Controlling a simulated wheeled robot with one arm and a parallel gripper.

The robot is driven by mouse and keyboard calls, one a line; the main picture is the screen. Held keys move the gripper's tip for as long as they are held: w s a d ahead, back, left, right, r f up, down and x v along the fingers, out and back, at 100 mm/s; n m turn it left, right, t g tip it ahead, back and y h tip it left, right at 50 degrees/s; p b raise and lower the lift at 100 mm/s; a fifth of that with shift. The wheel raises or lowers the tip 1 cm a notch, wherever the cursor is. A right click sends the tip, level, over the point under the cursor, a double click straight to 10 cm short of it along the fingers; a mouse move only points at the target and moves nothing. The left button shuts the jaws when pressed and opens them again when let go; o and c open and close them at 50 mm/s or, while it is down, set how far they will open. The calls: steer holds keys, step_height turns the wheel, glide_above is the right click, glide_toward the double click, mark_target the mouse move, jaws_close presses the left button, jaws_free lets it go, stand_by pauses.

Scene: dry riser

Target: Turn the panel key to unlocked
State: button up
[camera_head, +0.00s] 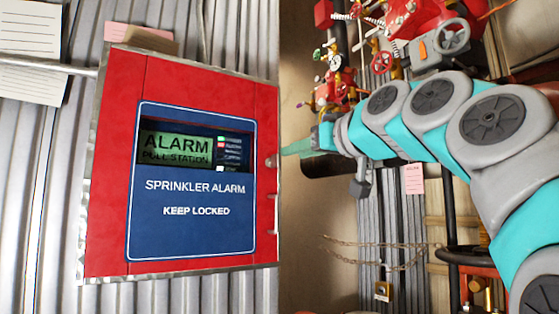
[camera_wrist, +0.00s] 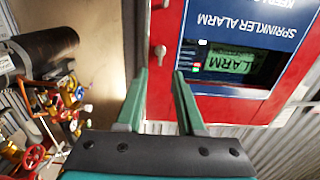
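The red sprinkler alarm panel (camera_head: 180,85) hangs on the corrugated wall, its door shut, with a blue "KEEP LOCKED" plate. It shows upside down in the wrist view (camera_wrist: 250,107). A small metal fitting, apparently the key or its lock (camera_wrist: 160,50), sits on the panel's red edge; it also shows at the right edge in the head view (camera_head: 270,161). Its turned position is too small to tell. My gripper (camera_wrist: 161,71) is open and empty, its green fingers pointing at the panel edge, with the fitting just beyond the gap between the tips. In the head view my gripper (camera_head: 285,149) is right of the panel.
A second small metal fitting (camera_wrist: 166,4) is on the same panel edge. Red valves and pipework (camera_head: 400,30) stand behind my arm. A chain (camera_head: 375,243) and a padlock (camera_head: 382,291) hang lower right. A white paper sheet (camera_head: 30,50) is on the wall at left.

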mark_target(279, 157)
steer(key=p+x, duration=0.1)
steer(key=x, duration=0.6)
steer(key=shift+w+a+r, duration=0.1)
steer(key=shift+w+a, duration=0.1)
steer(key=shift+w, duration=0.1)
steer(key=shift+c, duration=0.3)
jaws_close()
